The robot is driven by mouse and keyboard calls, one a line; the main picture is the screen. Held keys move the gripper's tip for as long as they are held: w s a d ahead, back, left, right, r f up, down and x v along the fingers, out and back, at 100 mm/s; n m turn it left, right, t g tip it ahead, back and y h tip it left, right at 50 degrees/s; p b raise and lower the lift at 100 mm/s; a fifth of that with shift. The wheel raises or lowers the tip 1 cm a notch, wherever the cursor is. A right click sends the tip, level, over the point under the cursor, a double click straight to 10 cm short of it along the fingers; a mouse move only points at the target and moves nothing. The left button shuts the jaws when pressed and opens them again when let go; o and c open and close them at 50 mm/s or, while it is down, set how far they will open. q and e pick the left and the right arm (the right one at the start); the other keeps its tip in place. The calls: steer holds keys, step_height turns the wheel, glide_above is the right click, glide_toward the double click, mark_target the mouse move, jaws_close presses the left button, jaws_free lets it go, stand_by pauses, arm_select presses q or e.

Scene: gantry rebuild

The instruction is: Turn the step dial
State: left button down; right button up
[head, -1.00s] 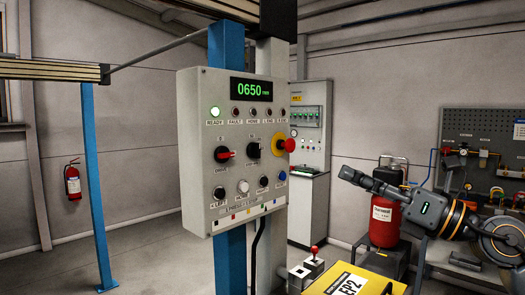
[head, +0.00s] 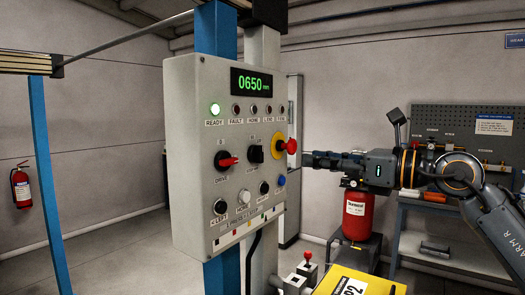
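The control panel (head: 186,165) is a light grey box with a green display reading 0650 mm and a lit green READY lamp. A black rotary knob (head: 255,154) sits mid-panel between the red-handled drive switch and the emergency stop; its small label is too blurred to read, and it appears to be the step dial. My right gripper (head: 308,159) points left, just right of the panel edge at about the knob's height, apart from the knob. It is seen side-on and looks empty; its finger opening is unclear. My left gripper is out of view.
The red drive switch (head: 227,161) and the red mushroom button on a yellow base (head: 287,146) flank the knob. Push buttons line the row below. A joystick (head: 307,264) and yellow box (head: 360,284) stand below right. A red tank (head: 357,215) is behind my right arm.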

mark_target(263, 153)
steer(key=p+x, duration=0.4)
steer(key=x, duration=0.7)
steer(key=shift+r+p, duration=0.1)
steer(key=shift+p, duration=0.3)
steer(key=shift+w+a, duration=0.25)
steer(key=shift+a, duration=0.1)
jaws_close()
